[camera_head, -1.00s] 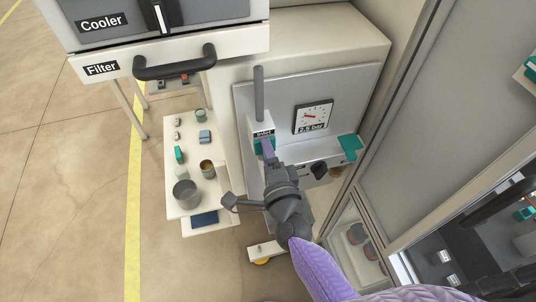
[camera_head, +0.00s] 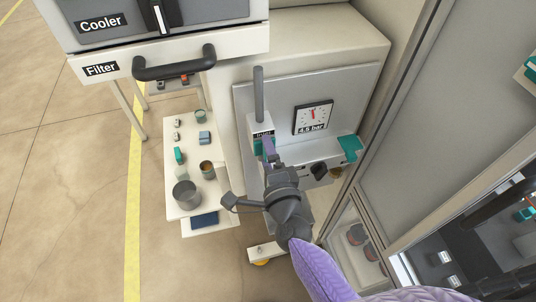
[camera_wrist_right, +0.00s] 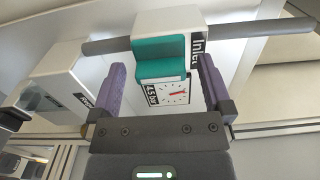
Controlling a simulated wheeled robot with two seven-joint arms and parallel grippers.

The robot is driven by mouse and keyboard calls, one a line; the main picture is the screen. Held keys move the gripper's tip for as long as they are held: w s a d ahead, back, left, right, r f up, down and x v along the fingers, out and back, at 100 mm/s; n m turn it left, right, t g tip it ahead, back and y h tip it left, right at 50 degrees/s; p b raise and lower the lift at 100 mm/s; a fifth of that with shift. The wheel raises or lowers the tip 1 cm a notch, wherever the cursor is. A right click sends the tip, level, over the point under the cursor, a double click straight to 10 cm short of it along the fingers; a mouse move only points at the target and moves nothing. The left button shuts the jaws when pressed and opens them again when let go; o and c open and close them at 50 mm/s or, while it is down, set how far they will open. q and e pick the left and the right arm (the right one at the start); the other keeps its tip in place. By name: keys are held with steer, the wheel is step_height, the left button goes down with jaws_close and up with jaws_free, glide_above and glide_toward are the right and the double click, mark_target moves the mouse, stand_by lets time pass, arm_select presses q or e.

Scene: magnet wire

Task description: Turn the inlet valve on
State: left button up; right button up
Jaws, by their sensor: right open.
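The inlet valve is a white block (camera_head: 261,124) labelled Inlet on a grey pipe, with a teal handle (camera_head: 257,148). In the right wrist view the teal handle (camera_wrist_right: 160,56) sits in front of the white block. My right gripper (camera_head: 268,147) is at the handle, partly covering it in the head view. In the right wrist view its purple fingers (camera_wrist_right: 163,82) are apart, one on each side of the handle, with visible gaps. A gauge (camera_head: 313,117) on the panel reads 4.5 bar, its needle near upright. My left gripper is not in view.
A second teal handle (camera_head: 350,147) and a black knob (camera_head: 319,170) are on the panel to the right. A white shelf (camera_head: 176,198) with cups and small parts stands left. The filter box (camera_head: 110,67) with a black handle is at upper left.

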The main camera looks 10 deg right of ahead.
steer(key=s+b, duration=0.1)
steer(key=s, duration=0.9)
steer(key=shift+d, duration=0.35)
